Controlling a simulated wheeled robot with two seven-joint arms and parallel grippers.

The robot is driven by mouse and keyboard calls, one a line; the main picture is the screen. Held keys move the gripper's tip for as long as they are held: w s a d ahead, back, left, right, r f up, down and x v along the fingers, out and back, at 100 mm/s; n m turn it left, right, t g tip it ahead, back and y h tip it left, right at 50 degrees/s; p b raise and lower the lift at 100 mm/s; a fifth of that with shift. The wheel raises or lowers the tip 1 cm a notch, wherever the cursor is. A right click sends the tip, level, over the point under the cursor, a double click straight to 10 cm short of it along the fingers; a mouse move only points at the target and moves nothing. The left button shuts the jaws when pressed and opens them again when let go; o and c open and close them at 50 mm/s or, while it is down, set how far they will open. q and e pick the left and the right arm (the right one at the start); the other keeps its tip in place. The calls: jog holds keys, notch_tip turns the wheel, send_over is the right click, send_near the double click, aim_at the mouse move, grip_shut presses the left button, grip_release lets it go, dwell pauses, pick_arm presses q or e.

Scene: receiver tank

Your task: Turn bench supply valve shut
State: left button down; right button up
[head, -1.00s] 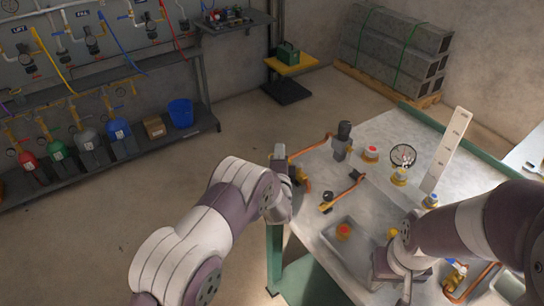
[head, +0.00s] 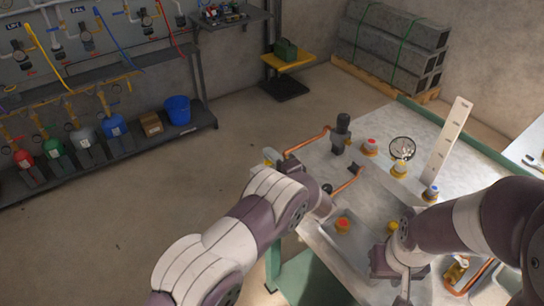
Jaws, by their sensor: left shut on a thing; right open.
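A brass valve with a dark round knob (head: 327,188) sits at the near end of a copper pipe (head: 347,182) on the bench; it looks like the bench supply valve. My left gripper (head: 328,197) is at this valve, shut, with its fingers mostly hidden behind my own wrist. The valve's body is largely covered, so its handle angle cannot be read. My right gripper (head: 403,287) is open and empty, low over the near part of the bench, well to the right of the valve.
A brass fitting (head: 457,270) lies beside my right arm. The floor at left is clear.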

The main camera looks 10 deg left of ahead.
pick_arm(q)
jog(key=shift+s+f, duration=0.1)
jog(key=shift+f, duration=0.1)
jog(key=c, duration=1.2)
grip_release()
jog(key=shift+c, duration=0.2)
jog(key=shift+r, duration=0.1)
